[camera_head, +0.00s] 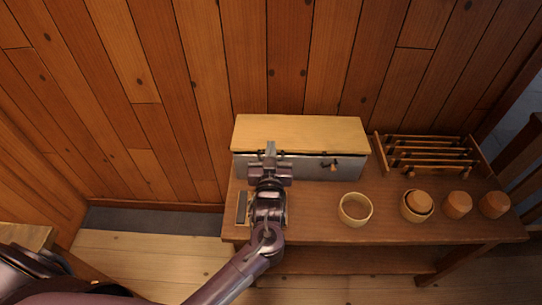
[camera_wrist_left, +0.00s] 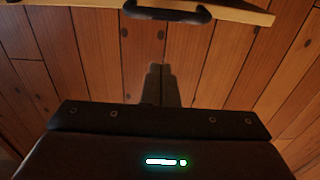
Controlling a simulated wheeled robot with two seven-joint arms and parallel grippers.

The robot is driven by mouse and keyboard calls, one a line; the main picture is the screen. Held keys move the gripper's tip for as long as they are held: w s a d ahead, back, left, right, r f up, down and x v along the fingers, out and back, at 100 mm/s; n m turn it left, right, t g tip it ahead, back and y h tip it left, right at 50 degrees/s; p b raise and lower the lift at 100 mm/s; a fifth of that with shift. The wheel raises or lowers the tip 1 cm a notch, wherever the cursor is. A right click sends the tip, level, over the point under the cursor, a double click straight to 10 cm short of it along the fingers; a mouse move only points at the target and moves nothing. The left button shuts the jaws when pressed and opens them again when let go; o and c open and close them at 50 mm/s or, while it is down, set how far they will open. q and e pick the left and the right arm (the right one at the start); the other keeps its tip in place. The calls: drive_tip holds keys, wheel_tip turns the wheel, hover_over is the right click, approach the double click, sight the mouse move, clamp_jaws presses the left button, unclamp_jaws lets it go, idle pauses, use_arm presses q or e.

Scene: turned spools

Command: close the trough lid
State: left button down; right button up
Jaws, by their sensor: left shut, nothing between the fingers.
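The trough is a long grey box (camera_head: 310,171) at the back of the wooden table, against the plank wall. Its pale wooden lid (camera_head: 300,131) lies over it, and I see no open inside from here. I cannot tell whether the lid sits fully down. In the left wrist view the lid's pale edge (camera_wrist_left: 240,12) and a dark handle (camera_wrist_left: 167,13) show at the top. My left gripper (camera_head: 270,148) is shut and empty, in front of the lid's front edge; it hides part of the box front. Contact cannot be told. My right gripper is not in view.
A small latch or knob (camera_head: 329,164) is on the box front. To the right stand a wooden spool rack (camera_head: 430,153), a ring-like bowl (camera_head: 355,209) and several turned wooden cups (camera_head: 457,204). A small dark-topped block (camera_head: 242,208) lies left of my arm.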

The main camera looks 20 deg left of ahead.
use_arm(q)
wheel_tip(320, 180, down, 4)
drive_tip(key=shift+s+d+r+p, duration=0.1)
drive_tip(key=shift+s+p, duration=0.05)
drive_tip(key=shift+p, duration=0.2)
drive_tip(key=f, duration=0.1)
drive_tip(key=f+b, duration=0.2)
drive_tip(key=shift+s+f, duration=0.15)
drive_tip(key=shift+s, duration=0.15)
